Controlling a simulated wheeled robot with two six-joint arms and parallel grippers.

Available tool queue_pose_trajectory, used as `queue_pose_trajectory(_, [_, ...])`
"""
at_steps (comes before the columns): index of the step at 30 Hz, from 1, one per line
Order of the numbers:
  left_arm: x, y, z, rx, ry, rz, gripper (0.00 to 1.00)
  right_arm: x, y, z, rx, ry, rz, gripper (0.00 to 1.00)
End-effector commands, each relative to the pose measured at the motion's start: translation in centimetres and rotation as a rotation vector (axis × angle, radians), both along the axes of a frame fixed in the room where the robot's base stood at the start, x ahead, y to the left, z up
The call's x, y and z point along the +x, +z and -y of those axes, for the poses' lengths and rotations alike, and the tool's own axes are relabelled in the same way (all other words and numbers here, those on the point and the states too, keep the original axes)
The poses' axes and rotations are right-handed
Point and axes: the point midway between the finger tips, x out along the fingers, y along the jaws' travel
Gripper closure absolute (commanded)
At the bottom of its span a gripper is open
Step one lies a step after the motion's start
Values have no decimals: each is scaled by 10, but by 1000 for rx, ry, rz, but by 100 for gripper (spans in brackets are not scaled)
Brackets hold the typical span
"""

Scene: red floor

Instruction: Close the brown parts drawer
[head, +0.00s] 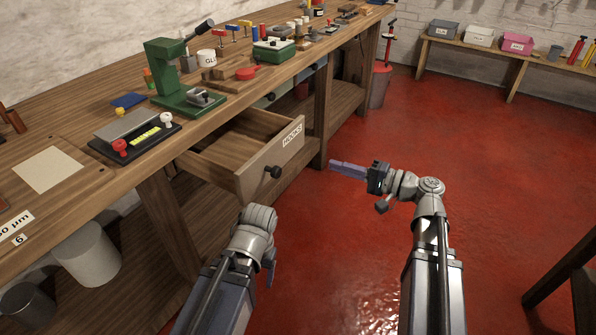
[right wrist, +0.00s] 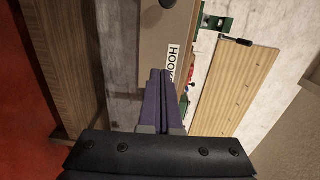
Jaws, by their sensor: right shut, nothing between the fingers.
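The brown wooden drawer (head: 247,174) stands pulled out from under the workbench. Its front has a white HOOKS label and a dark round knob (head: 273,171). My right gripper (head: 333,164) is shut and empty, to the right of the drawer front and apart from it in the head view. In the right wrist view its purple fingers (right wrist: 162,74) lie together, overlapping the view of the drawer front (right wrist: 153,45) and hiding part of the label. My left arm's wrist is below the drawer; its gripper (head: 269,265) shows only in part, with the fingertips hidden.
The workbench (head: 90,185) carries a green press (head: 172,80), a black tray with red and white knobs (head: 135,137) and other tools. A bench leg (head: 322,115) stands right of the drawer. A dark stool (head: 570,285) is at lower right.

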Motion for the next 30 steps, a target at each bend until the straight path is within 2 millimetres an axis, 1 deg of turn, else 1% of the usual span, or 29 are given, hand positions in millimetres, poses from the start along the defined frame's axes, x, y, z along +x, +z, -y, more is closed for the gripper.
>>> queue_pose_trajectory(1, [0,-12,0,0,0,0,30,2,-8,6,19,-14,8,100])
queue_pose_trajectory(3, [0,-16,0,1,0,0,30,3,-7,12,38,-26,17,100])
queue_pose_trajectory(8, [0,-16,0,1,0,0,30,3,-4,16,53,-34,24,100])
queue_pose_trajectory(13, [0,-15,0,1,0,0,30,8,-3,10,52,-32,23,100])
queue_pose_trajectory(17, [0,-15,0,1,0,0,30,19,-3,-6,52,-29,22,100])
queue_pose_trajectory(24, [0,-15,0,1,0,0,30,49,-3,-47,52,-29,22,100])
queue_pose_trajectory(30, [0,-15,0,1,0,0,30,70,-3,-76,52,-30,22,100])
